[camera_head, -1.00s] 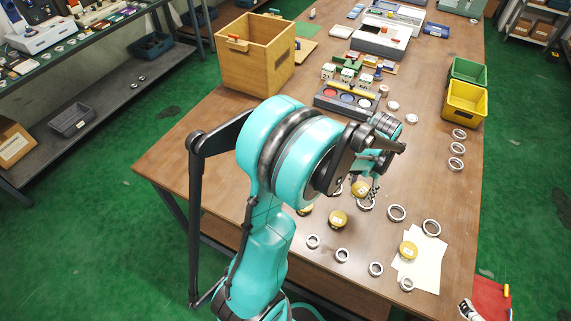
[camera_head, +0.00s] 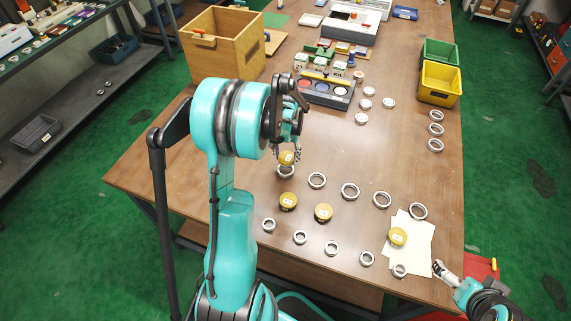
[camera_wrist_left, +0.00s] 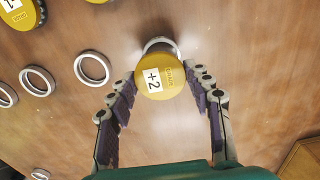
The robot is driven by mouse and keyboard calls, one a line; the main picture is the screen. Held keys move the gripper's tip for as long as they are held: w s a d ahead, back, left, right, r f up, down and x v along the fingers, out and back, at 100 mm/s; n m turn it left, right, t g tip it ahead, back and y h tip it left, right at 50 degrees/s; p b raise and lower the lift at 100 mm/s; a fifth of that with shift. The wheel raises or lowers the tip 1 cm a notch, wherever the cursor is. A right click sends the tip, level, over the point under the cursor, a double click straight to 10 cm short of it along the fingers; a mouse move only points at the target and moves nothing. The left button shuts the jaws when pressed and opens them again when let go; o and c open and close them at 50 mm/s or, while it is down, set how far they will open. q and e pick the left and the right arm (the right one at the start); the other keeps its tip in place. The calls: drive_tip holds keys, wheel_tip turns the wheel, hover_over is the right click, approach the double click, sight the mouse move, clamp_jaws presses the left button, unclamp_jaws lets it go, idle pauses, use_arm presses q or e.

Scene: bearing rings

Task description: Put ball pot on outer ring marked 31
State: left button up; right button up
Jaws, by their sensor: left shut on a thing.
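A yellow ball pot (camera_wrist_left: 162,78) labelled "+2" sits between the two fingers of my left gripper (camera_wrist_left: 160,74) in the left wrist view. It also shows in the head view (camera_head: 287,158), where my left gripper (camera_head: 287,149) is at its upper end. A silver outer ring (camera_wrist_left: 160,44) shows partly behind the pot in the wrist view, and the pot covers part of it in the head view (camera_head: 285,172). I cannot tell whether pot and ring touch. No ring marking is readable. My right gripper (camera_head: 441,269) is by the front right table corner, its jaws unclear.
Other yellow pots (camera_head: 288,200) stand nearby, one on white paper (camera_head: 416,251). Several silver rings (camera_head: 350,191) lie in rows around them. A wooden box (camera_head: 224,45), a dark tray (camera_head: 325,92) and a yellow bin (camera_head: 440,84) stand farther back.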

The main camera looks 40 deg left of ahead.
sight(286, 157)
use_arm(q)
wheel_tip(286, 157, down, 4)
drive_tip(key=shift+a+f+b, duration=0.1)
drive_tip(key=shift+f+b, duration=0.05)
drive_tip(key=shift+b, duration=0.65)
drive_tip(key=shift+f, duration=0.1)
drive_tip(key=o, duration=1.2)
drive_tip(key=shift+o, duration=0.2)
